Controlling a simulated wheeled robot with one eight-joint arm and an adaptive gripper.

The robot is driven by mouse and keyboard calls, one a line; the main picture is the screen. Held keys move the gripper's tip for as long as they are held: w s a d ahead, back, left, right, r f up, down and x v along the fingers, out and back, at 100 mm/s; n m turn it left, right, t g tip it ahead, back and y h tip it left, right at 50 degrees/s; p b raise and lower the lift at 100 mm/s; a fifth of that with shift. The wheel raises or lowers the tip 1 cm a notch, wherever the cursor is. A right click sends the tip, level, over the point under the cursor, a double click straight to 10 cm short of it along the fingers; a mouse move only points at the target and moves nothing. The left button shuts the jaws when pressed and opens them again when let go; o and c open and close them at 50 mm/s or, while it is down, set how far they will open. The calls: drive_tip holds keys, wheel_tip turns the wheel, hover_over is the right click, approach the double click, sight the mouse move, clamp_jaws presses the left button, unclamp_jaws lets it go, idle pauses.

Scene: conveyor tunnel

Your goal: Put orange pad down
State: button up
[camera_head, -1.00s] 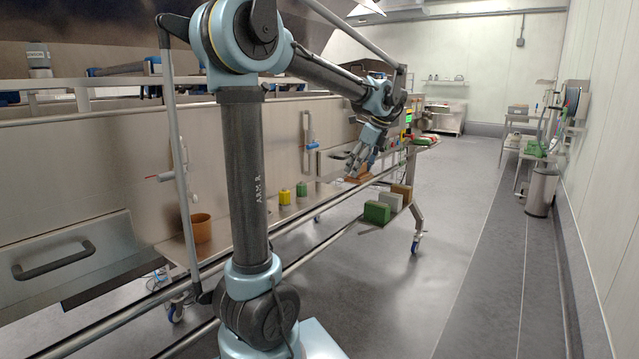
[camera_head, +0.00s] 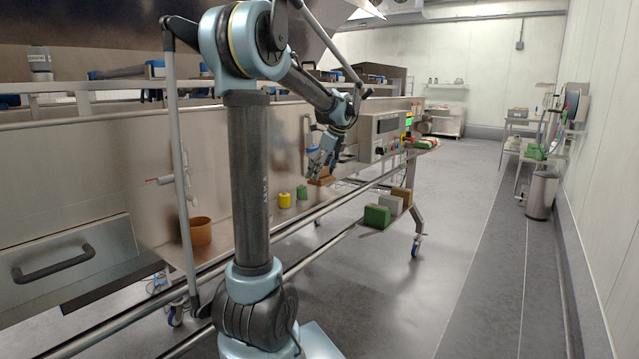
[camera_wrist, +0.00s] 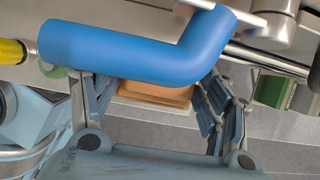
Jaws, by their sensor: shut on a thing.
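The orange pad (camera_wrist: 155,96) is a flat orange-brown block between the two fingers of my gripper (camera_wrist: 158,105) in the wrist view. A blue bent handle (camera_wrist: 125,52) crosses in front and hides the pad's upper part. In the head view my gripper (camera_head: 321,168) is low beside the steel conveyor panel, fingers pointing down. The pad (camera_head: 324,181) shows only as a small orange-brown patch at the fingertips. I cannot tell whether it touches the ledge below.
A yellow container (camera_head: 285,201) and a small green one (camera_head: 302,192) stand left of my gripper, with an orange-brown pot (camera_head: 198,232) farther left. Green (camera_head: 377,216), grey (camera_head: 391,204) and brown (camera_head: 402,194) blocks stand right on a low shelf. A grey control box (camera_head: 381,132) is nearby.

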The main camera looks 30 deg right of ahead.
sight(321, 180)
drive_tip(key=shift+w+f, duration=0.15)
drive_tip(key=shift+f, duration=1.95)
drive_tip(key=o, duration=1.2)
drive_tip(key=shift+f, duration=0.1)
drive_tip(key=v, duration=1.2)
